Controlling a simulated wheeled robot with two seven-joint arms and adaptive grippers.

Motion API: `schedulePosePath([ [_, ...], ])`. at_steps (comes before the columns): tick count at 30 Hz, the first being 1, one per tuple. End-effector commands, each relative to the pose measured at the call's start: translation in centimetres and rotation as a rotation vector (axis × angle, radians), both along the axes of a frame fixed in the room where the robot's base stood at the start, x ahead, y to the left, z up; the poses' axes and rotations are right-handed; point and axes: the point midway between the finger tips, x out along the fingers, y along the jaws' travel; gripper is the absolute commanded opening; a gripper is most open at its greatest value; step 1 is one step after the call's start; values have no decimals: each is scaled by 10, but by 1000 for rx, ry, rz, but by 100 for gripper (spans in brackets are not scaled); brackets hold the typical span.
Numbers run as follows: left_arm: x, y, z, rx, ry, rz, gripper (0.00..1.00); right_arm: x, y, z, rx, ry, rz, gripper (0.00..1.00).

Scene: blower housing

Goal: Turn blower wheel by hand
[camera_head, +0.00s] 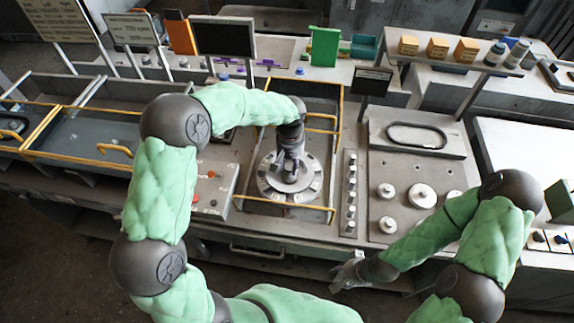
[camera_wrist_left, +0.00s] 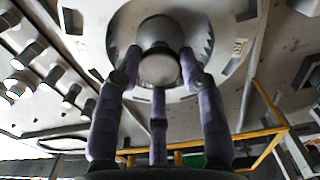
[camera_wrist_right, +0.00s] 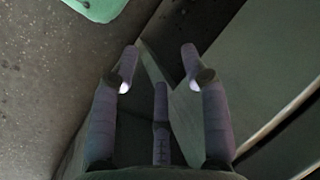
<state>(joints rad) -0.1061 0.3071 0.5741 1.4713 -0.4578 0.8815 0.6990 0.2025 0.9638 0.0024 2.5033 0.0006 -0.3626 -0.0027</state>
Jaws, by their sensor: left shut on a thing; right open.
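The blower wheel (camera_head: 272,186) is a round grey disc with a ring of slots, lying flat inside a yellow-railed housing bay in the head view. Its central rounded hub (camera_wrist_left: 158,62) shows large in the left wrist view. My left gripper (camera_head: 291,165) is over the middle of the wheel, pointing down. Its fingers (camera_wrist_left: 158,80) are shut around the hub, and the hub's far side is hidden. My right gripper (camera_head: 348,274) is open and empty, low in front of the bench edge; its spread fingers also show in the right wrist view (camera_wrist_right: 160,70).
Yellow rails (camera_head: 290,206) surround the bay. A row of small knobs (camera_head: 350,195) and a plate with round white knobs (camera_head: 422,196) lie to its right. A control box with red buttons (camera_head: 212,190) stands left. A dark screen (camera_head: 223,37) stands behind.

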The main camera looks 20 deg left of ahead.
Motion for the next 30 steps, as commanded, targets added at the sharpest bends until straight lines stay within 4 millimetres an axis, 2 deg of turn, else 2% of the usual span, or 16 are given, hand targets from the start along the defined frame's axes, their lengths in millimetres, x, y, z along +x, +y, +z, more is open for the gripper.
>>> schedulePosePath([
  [12,0,0,-1,0,1,185,0,0,0,-9,0,0,0,46],
  [28,0,0,-1,0,1,209,0,0,0,-9,0,0,0,46],
  [29,0,0,-1,0,1,209,43,0,0,-9,0,0,0,46],
  [30,0,0,-1,0,1,209,54,0,0,-9,0,0,0,46],
])
